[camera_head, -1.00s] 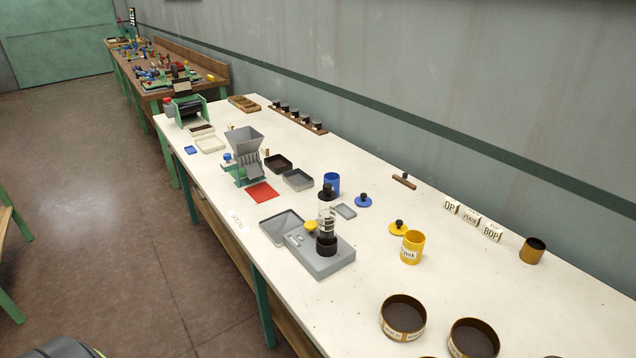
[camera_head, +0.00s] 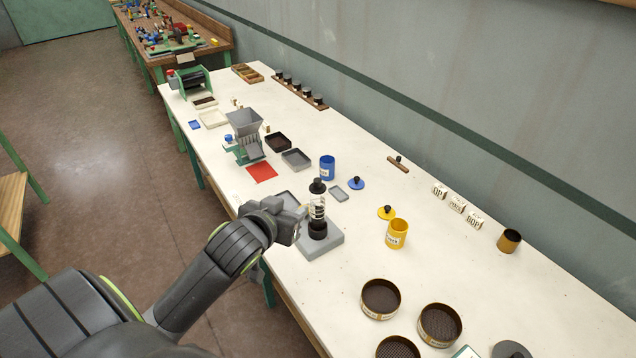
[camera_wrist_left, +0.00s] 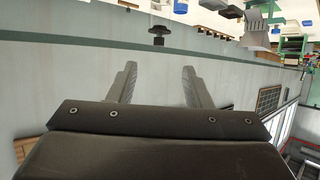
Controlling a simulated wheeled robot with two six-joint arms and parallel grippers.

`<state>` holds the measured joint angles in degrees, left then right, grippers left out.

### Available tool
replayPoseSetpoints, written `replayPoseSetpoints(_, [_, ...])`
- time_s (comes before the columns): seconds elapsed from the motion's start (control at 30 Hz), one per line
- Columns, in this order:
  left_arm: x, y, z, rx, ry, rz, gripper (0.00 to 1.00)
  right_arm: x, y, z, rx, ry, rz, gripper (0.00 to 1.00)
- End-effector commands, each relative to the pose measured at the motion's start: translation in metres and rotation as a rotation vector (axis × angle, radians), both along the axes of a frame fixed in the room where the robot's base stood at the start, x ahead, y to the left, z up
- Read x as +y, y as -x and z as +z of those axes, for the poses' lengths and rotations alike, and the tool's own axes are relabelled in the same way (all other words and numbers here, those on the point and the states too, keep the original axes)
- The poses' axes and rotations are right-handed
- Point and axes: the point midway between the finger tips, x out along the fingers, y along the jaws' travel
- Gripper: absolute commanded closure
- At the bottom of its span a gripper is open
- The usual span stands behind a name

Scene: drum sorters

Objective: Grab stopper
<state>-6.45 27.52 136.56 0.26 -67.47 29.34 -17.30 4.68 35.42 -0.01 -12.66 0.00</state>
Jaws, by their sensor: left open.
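The black stopper (camera_head: 318,186) sits on top of a clear upright tube (camera_head: 317,208), which stands on a grey base (camera_head: 330,242) on the white table. My left gripper (camera_head: 300,222) is just left of the tube and lower in the picture than the stopper. In the left wrist view its two fingers (camera_wrist_left: 159,72) are apart with nothing between them. That view is upside down, and a black knobbed piece (camera_wrist_left: 158,34), apparently the stopper, shows beyond the fingertips. My right gripper is not in view.
A yellow cup (camera_head: 397,234), a yellow lid (camera_head: 386,212), a blue cup (camera_head: 327,168) and a blue lid (camera_head: 356,183) stand right of and behind the tube. Round sieves (camera_head: 380,298) are at the front right. A grey hopper (camera_head: 244,123) is farther back.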

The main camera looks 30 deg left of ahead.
Motion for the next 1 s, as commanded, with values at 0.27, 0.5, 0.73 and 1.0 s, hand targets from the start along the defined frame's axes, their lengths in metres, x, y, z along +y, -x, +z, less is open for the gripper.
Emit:
replayPoseSetpoints(0.27, [0.005,-0.031,0.004,-0.041,0.009,-0.002,0.55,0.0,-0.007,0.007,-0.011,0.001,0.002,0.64])
replayPoseSetpoints(0.5, [0.012,-0.065,-0.01,-0.04,0.009,-0.003,0.55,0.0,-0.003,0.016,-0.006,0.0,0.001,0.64])
replayPoseSetpoints(0.73, [0.017,-0.095,-0.023,-0.039,0.008,-0.004,0.55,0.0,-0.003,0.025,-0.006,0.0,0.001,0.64])
replayPoseSetpoints(1.0, [0.022,-0.116,-0.034,-0.04,0.007,-0.005,0.55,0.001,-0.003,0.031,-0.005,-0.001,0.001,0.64])
